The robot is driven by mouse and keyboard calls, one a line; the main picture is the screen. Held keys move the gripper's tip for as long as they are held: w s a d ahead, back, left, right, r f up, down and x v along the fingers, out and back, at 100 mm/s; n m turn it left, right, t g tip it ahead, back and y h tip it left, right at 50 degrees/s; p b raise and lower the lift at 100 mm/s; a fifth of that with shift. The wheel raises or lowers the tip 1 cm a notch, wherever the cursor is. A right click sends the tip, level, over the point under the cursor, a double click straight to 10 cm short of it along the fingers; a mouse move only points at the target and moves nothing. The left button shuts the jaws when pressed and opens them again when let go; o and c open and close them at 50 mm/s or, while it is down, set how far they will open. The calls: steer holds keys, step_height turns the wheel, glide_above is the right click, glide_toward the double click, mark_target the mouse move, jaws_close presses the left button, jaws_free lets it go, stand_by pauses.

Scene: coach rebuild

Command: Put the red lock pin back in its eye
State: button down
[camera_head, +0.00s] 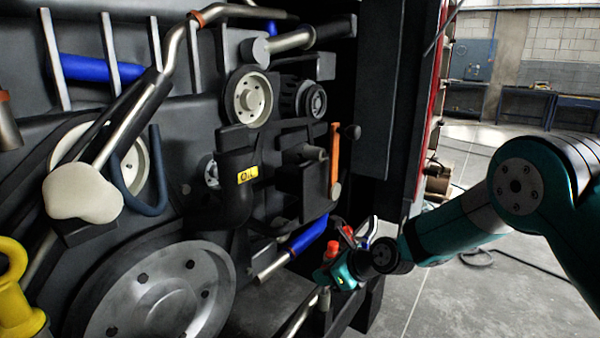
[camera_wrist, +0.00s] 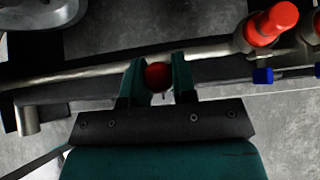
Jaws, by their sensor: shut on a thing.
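My gripper (camera_wrist: 156,80) is shut on a small round red knob, which I take to be the head of the red lock pin (camera_wrist: 157,76). A short, thin dark tip shows just below the knob; the rest of the pin is hidden. In the head view my gripper (camera_head: 325,277) is low at the engine bay's right side, and the pin cannot be made out there. A pale metal bar (camera_wrist: 85,75) runs behind the fingertips in the wrist view. Whether the pin touches it I cannot tell. I cannot make out the eye.
A red-capped fitting (camera_wrist: 270,25) stands right of my gripper, with a blue piece (camera_wrist: 262,76) below it. Left are the large grey wheel (camera_head: 160,300) and a blue-sleeved pipe (camera_head: 308,235). Open floor (camera_head: 470,300) lies to the right.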

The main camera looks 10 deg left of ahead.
steer(key=shift+r+p, duration=3.6)
steer(key=shift+r, duration=0.75)
